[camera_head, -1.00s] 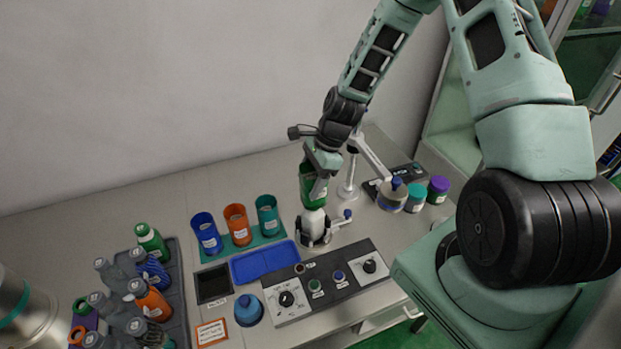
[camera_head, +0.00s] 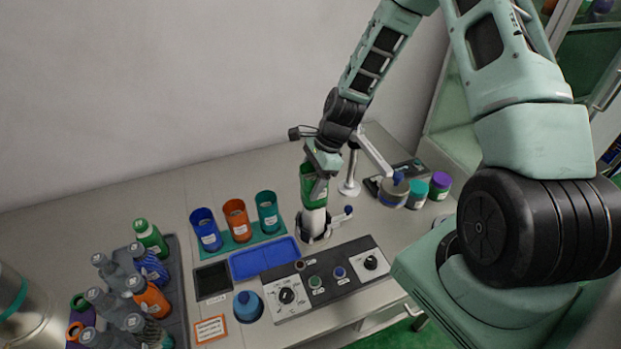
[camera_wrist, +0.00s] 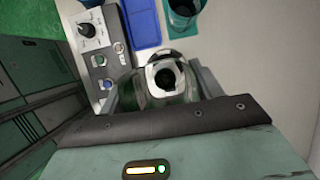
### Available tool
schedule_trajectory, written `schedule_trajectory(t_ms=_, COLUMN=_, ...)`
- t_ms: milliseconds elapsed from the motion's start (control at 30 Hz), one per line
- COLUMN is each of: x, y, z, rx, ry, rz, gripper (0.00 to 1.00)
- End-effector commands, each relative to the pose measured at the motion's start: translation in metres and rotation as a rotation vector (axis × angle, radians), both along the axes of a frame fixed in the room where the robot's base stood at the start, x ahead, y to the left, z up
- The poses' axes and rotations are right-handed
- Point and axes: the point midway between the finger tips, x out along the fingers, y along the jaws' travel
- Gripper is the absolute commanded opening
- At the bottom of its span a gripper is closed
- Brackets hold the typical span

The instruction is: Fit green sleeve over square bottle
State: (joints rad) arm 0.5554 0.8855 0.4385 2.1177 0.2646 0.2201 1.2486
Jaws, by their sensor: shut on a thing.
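My gripper (camera_head: 318,163) is shut on the green sleeve (camera_head: 311,190) and points down above the applicator stand. The white square bottle (camera_head: 315,222) stands upright in a dark holder (camera_head: 309,239). The sleeve is directly above the bottle, at its top; whether it is around the bottle's neck I cannot tell. In the wrist view, the bottle's dark round mouth and pale shoulders (camera_wrist: 164,75) show beyond the jaws, close to the middle.
Blue, orange and teal sleeves (camera_head: 236,221) stand on a teal mat to the left. A blue tray (camera_head: 264,259) and a control panel (camera_head: 328,284) lie in front. A swing arm with a round head (camera_head: 393,192) is at right. Several bottles fill a grey rack (camera_head: 176,290).

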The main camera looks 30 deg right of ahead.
Motion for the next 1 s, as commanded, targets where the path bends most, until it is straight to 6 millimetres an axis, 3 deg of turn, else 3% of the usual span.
schedule_trajectory(t_ms=1000, x=0.000, y=0.000, z=-0.040, rx=0.000, ry=0.001, rz=-0.001, gripper=0.44)
